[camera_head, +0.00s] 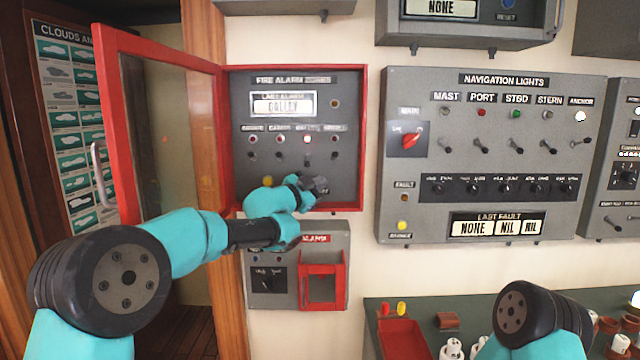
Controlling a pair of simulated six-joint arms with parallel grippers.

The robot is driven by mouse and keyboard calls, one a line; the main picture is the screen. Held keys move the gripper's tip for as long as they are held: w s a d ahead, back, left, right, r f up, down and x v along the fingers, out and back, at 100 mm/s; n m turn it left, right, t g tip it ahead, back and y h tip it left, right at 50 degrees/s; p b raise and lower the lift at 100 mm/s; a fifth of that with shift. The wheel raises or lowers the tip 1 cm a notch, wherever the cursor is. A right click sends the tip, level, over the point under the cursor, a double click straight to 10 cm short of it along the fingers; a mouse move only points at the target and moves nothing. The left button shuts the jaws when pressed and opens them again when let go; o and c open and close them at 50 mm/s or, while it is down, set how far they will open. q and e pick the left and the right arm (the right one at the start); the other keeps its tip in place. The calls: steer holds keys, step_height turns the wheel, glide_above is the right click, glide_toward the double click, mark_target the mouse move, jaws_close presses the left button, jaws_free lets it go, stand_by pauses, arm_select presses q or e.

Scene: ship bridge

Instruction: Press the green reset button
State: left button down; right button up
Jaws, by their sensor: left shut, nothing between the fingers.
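The fire alarm panel (291,128) is a grey box with a red frame on the wall, its red-framed glass door (167,130) swung open to the left. My left arm reaches across its lower part. My left gripper (319,185) is shut and empty, in front of the panel's lower right part. I see no green reset button; the panel face behind my left gripper is hidden. I cannot tell whether the gripper touches the panel. My right gripper is out of view; only part of my right arm shows at the lower right.
Below is a small alarms box (282,235) with a red frame (322,280). To the right is the navigation lights panel (493,150) with a green STBD lamp (516,114). A blue button (508,4) labelled RESET is above. A red tray (402,339) and small items stand on the counter.

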arm_select(q)
steer(key=shift+w, duration=0.15)
steer(key=shift+w, duration=0.3)
steer(key=shift+w, duration=0.4)
stand_by(0.9)
stand_by(0.3)
steer(key=shift+s, duration=0.85)
steer(key=s, duration=0.5)
stand_by(0.4)
stand_by(0.4)
